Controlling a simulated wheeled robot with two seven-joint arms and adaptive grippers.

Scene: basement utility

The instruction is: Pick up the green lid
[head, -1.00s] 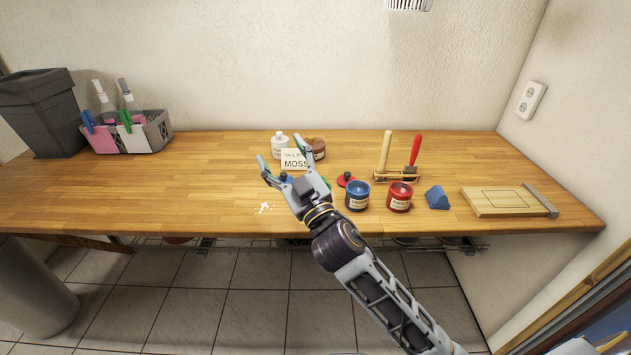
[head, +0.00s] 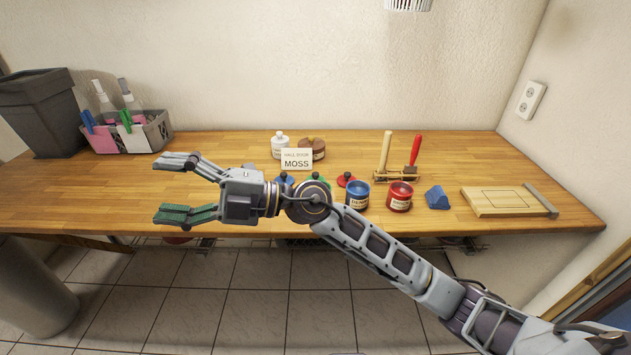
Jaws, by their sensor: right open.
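The green lid (head: 324,183) lies on the wooden bench, mostly hidden behind my right arm; a green edge and its dark knob show. It sits between a blue lid (head: 285,180) and a red lid (head: 346,180), each with a dark knob. My right gripper (head: 188,189) is open and empty, its fingers pointing left, to the left of the lids over the bench's front part. The gripper has green pads on its inner finger faces. My left gripper is not in view.
A blue jar (head: 357,196) and a red jar (head: 399,197) stand right of the lids. A MOSS card (head: 297,159) stands behind them, before white (head: 280,144) and brown jars (head: 316,148). A tool rack (head: 397,177), blue block (head: 437,198) and board (head: 503,201) are further right.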

